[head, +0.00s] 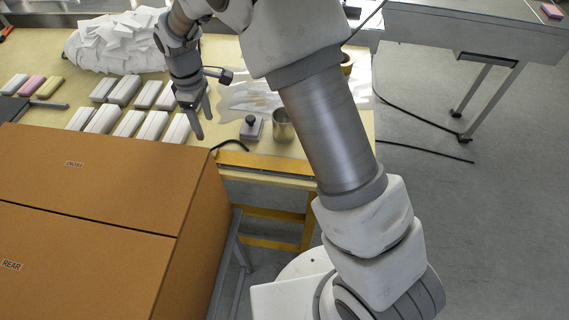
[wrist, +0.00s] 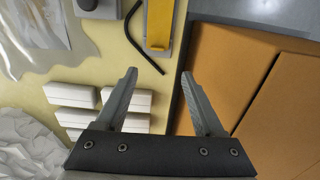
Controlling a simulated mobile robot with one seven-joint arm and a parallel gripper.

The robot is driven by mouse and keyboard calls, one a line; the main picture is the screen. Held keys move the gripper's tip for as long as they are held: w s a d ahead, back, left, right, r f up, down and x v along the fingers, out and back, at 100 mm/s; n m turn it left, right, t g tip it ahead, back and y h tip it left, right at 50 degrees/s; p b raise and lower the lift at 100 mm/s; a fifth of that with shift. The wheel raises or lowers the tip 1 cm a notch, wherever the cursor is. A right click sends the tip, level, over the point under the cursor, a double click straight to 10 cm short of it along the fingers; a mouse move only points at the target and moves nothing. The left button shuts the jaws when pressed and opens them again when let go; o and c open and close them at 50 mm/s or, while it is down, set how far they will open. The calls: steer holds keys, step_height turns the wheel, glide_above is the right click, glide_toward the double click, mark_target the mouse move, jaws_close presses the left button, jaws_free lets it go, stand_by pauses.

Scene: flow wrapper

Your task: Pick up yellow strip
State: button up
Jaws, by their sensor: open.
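The yellow strip (head: 265,163) is a long, flat orange-yellow piece along the front edge of the table in the head view. One end of it shows at the top middle of the wrist view (wrist: 159,22). My gripper (head: 203,125) is open and empty above the table, to the left of the strip in the head view. In the wrist view the gap between my fingertips (wrist: 159,73) lies below the strip's near end, apart from it. The rest of the strip is cut off at the top of the wrist view.
A large brown box (head: 90,200) stands in front of the table, close to my gripper. A black cord (head: 230,145) lies beside the strip. White blocks (head: 128,122), a knobbed block (head: 251,127) and a metal cup (head: 283,125) stand nearby.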

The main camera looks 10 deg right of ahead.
glide_above(217, 156)
steer(key=f, duration=0.7)
steer(key=shift+s+a, duration=0.15)
steer(key=shift+a, duration=0.05)
steer(key=shift+w+d+f, duration=0.1)
steer(key=shift+f, duration=1.25)
steer(key=shift+w+d+f, duration=0.1)
steer(key=shift+f, duration=1.2)
steer(key=shift+c, duration=0.3)
jaws_close()
